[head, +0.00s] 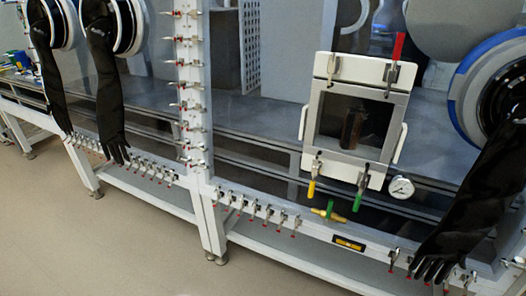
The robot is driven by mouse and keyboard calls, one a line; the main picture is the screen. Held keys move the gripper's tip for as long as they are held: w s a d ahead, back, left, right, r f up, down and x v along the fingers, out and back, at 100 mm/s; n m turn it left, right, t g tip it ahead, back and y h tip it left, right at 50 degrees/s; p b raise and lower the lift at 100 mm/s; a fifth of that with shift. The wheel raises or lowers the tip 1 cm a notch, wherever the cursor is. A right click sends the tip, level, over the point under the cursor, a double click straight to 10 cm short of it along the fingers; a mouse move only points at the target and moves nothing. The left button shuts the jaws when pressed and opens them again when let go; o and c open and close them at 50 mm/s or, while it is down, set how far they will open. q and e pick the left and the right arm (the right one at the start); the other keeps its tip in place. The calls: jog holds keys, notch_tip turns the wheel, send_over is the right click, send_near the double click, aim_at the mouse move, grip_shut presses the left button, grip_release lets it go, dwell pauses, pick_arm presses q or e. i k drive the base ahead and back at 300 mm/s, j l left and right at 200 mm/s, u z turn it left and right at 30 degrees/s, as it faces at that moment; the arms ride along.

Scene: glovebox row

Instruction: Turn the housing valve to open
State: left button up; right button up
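A red handle (398,47) points up at the housing's top right. Which handle is the housing valve is not labelled legibly. Neither of my grippers is in view.
Long black gloves hang at the left (106,90) and right (480,195). Several red-tipped clamps line the frame (268,212). A yellow-and-black label (348,243) is below the valve. The floor (120,245) at lower left is clear.

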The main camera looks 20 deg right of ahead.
aim_at(327, 222)
jog(key=z, duration=1.35)
